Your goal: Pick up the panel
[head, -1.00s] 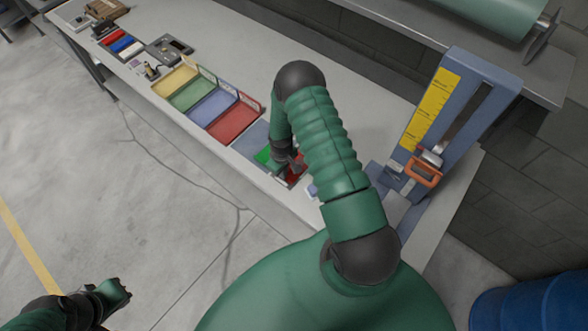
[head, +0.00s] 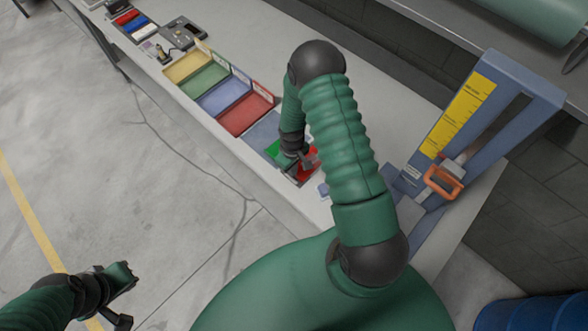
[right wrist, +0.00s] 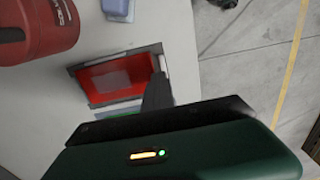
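A flat red panel (right wrist: 118,78) lies in a dark-framed recess in the bench top in the right wrist view. It shows partly behind my right gripper in the head view (head: 308,165), beside a green patch (head: 274,150). My right gripper (head: 303,160) is low over the red and green area. In the right wrist view a dark finger (right wrist: 157,95) is at the panel's edge. The rest of the grip is hidden, so I cannot tell if it holds anything. My left gripper (head: 124,290) is over the floor, away from the bench; its opening is unclear.
Yellow, green, blue and red trays (head: 247,112) line the bench's front edge. A blue stand (head: 490,110) with a yellow scale and orange handle (head: 443,181) is at right. A red cylinder (right wrist: 40,28) and a grey-blue block (right wrist: 117,8) are near the recess.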

